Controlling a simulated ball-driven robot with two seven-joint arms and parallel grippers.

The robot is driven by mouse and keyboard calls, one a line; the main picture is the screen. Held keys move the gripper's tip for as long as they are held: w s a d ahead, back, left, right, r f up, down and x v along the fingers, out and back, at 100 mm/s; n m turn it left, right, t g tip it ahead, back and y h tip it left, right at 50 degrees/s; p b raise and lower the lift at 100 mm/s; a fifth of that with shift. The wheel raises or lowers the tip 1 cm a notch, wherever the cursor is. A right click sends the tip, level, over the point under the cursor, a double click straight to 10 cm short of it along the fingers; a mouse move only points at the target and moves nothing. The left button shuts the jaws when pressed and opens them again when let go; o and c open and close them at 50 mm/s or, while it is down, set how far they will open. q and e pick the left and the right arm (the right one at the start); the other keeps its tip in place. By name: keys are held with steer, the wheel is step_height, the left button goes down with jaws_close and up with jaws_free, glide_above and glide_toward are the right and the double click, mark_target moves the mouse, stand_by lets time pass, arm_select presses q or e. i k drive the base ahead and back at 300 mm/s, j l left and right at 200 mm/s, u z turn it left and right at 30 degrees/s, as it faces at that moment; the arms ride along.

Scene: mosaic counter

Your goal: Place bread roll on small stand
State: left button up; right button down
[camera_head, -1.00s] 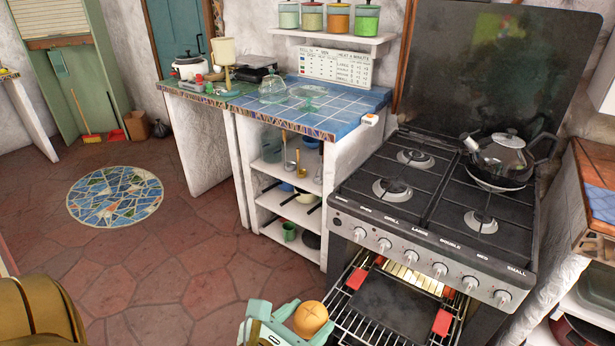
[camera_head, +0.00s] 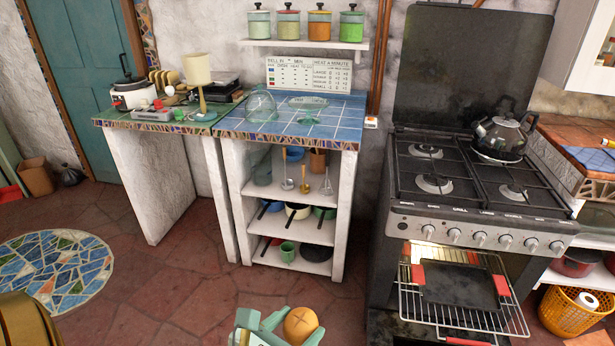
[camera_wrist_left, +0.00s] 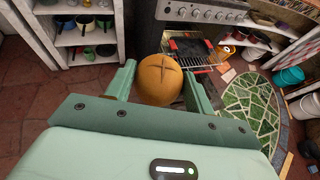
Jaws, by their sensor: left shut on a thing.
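A round brown bread roll (camera_head: 301,325) with a cross cut on top is held at the bottom edge of the head view. My pale green left gripper (camera_head: 284,323) is shut on it; in the left wrist view the roll (camera_wrist_left: 160,80) sits between the two fingers. A small clear glass stand (camera_head: 307,103) with a flat top is on the blue tiled counter (camera_head: 282,130), well beyond the gripper. Its top looks empty. My right gripper is not in view.
A clear glass dome (camera_head: 261,106) is on the counter left of the stand. A lamp (camera_head: 197,72) and slow cooker (camera_head: 131,92) stand farther left. At right, the stove (camera_head: 470,195) has its oven open with a rack (camera_head: 410,300) pulled out. Red floor before the counter is clear.

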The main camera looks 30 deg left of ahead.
mark_target(308, 102)
steer(key=j+z, duration=0.3)
steer(key=j, duration=0.65)
steer(key=j+z, duration=0.3)
steer(key=j, duration=0.65)
